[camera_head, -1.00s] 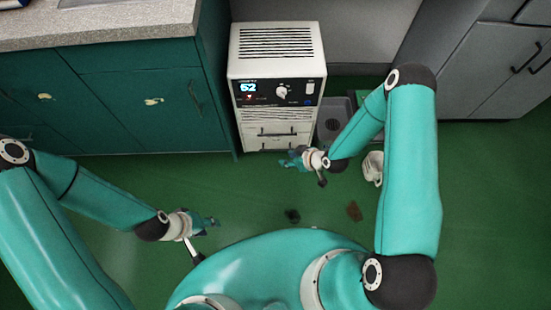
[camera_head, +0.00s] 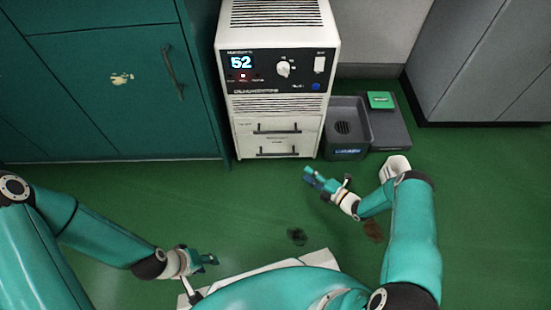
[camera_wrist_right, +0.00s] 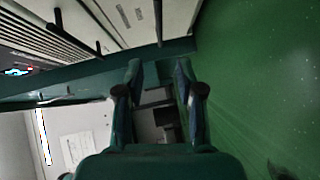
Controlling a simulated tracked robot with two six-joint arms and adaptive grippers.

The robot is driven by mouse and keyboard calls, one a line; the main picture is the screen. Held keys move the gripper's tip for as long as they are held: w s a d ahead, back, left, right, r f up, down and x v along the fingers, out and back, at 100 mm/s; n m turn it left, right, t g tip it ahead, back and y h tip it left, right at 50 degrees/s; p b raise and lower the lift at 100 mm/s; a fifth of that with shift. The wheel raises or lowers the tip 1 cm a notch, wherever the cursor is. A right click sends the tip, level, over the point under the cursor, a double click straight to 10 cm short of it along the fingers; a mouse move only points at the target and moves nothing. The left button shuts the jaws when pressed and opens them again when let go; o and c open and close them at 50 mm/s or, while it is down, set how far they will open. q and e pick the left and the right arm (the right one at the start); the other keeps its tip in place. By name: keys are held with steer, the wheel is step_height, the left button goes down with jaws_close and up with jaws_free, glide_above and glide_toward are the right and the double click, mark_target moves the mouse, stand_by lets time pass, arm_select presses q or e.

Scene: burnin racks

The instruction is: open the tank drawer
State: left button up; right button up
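The white dehumidifier-like machine (camera_head: 277,105) stands on the floor against the teal cabinet, its display reading 52. Its lower front has two drawer fronts, an upper one with a dark bar handle (camera_head: 278,130) and a lower one with a similar handle (camera_head: 278,152). Both look closed. I cannot tell which is the tank drawer. My right gripper (camera_head: 312,178) is in front of the machine's lower right corner, apart from the handles. In the right wrist view its fingers (camera_wrist_right: 157,80) are spread and empty, with dark handles at upper left. My left gripper (camera_head: 210,260) is low at left, far from the machine; its fingers are too small to judge.
Dark stains (camera_head: 297,236) mark the floor. Green floor is clear before the machine.

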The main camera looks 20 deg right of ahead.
steer(key=shift+b+x, duration=3.1)
steer(key=shift+x, duration=4.95)
steer(key=shift+a, duration=0.1)
jaws_close()
